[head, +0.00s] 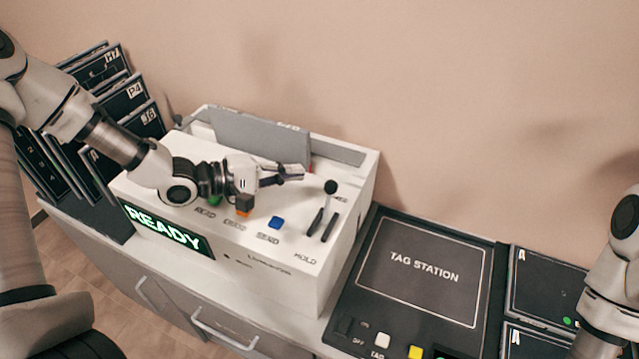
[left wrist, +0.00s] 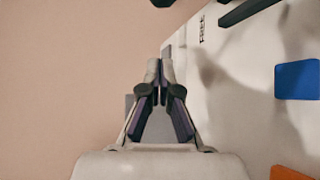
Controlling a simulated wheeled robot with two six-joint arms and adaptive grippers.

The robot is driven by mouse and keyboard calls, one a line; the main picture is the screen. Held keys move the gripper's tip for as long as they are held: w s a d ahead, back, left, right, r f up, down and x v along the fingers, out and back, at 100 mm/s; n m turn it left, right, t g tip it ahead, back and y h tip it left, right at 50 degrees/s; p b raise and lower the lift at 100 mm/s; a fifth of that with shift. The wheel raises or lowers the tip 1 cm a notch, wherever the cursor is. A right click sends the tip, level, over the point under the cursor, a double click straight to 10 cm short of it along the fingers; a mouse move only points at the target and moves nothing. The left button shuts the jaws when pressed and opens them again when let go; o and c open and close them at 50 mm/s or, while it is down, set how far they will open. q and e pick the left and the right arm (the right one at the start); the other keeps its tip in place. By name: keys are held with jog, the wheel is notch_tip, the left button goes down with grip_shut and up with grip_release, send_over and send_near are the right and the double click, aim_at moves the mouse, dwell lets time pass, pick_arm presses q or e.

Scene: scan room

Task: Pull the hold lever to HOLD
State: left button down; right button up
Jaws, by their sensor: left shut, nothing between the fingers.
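The hold lever (head: 331,187) has a round black knob and stands on the right part of the white reader's top, beside dark slots. Its knob is toward the far end, near the FREE label; the HOLD label (head: 306,258) is at the near end. My left gripper (head: 301,173) is shut and empty, above the reader, left of the knob and apart from it. In the left wrist view its closed fingertips (left wrist: 159,68) show, with the FREE label (left wrist: 201,29) and dark parts of the lever area at the top, partly cut off. My right gripper is out of view.
The white reader (head: 283,282) has a lit READY display (head: 166,229), a blue button (head: 276,222) and an orange button (head: 243,212). A grey panel (head: 250,136) stands behind my left gripper. Dark plates (head: 131,95) are racked left. The tag station (head: 424,266) lies right.

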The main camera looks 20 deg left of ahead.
aim_at(327, 204)
pick_arm(q)
jog(key=x, duration=0.6)
jog(key=shift+s+d, duration=0.1)
jog(key=shift+d, duration=0.1)
jog(key=s, duration=0.1)
jog(key=s+d+r+p, duration=0.1)
jog(key=s, duration=0.1)
jog(key=shift+s+d+r, duration=0.1)
jog(key=shift+s+r, duration=0.05)
jog(key=shift+s, duration=0.2)
jog(key=shift+w+d, duration=0.1)
jog(key=shift+w, duration=0.05)
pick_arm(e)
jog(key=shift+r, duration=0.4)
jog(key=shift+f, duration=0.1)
